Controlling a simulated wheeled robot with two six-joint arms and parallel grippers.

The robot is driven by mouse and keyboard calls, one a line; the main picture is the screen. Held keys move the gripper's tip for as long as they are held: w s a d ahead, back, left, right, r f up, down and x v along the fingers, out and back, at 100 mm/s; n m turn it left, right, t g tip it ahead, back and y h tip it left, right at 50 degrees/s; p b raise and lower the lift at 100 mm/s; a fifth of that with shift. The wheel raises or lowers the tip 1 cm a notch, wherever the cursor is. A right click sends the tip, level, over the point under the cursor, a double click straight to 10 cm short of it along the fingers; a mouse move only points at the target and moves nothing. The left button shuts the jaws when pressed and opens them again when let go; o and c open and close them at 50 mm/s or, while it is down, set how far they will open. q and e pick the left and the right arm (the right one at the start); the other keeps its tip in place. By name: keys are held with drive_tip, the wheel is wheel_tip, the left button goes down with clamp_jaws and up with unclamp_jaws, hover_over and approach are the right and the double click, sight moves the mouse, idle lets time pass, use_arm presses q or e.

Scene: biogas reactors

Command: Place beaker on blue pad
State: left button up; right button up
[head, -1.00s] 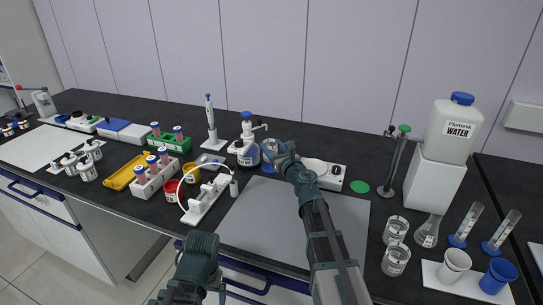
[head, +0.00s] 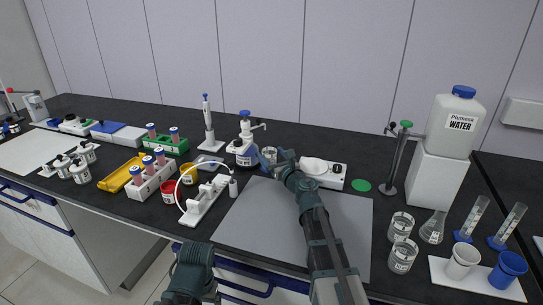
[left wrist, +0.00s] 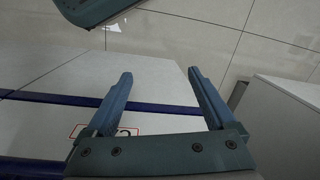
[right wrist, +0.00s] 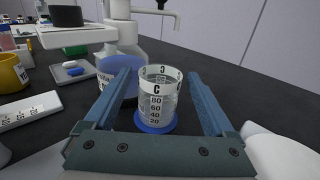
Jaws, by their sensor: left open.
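A clear beaker (right wrist: 158,92) marked "C" with a printed scale stands upright on a round blue pad (right wrist: 156,129) in the right wrist view. In the head view the beaker (head: 270,154) is beside the blue-capped dispenser bottle, and the pad is mostly hidden. My right gripper (right wrist: 158,80) is open, with a finger on each side of the beaker and visible gaps to it. In the head view my right gripper (head: 280,162) is just in front of the beaker. My left gripper (left wrist: 160,75) is open and empty, in front of the bench's cabinet side, over the floor.
The dispenser bottle (head: 244,145) is close to the beaker's left. A white device (head: 324,174) is just right of my right gripper. A grey mat (head: 262,225) is clear apart from my arm above it. Two more beakers (head: 401,227) stand at the right.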

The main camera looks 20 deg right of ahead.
drive_tip(key=shift+r, duration=0.25)
drive_tip(key=s, duration=0.4)
drive_tip(key=s+d, duration=0.1)
drive_tip(key=s, duration=0.3)
drive_tip(key=s+d, duration=0.1)
drive_tip(key=s, duration=0.2)
drive_tip(key=shift+s+d+f, duration=0.1)
drive_tip(key=shift+s+d, duration=0.05)
drive_tip(key=shift+s, duration=0.25)
drive_tip(key=w, duration=0.3)
drive_tip(key=w+a, duration=0.1)
drive_tip(key=w, duration=0.3)
drive_tip(key=w+a, duration=0.1)
drive_tip(key=w, duration=0.3)
drive_tip(key=shift+w, duration=0.25)
drive_tip(key=shift+w+a, duration=0.1)
drive_tip(key=shift+w, duration=0.15)
drive_tip(key=shift+f, duration=0.15)
drive_tip(key=shift+s, duration=0.1)
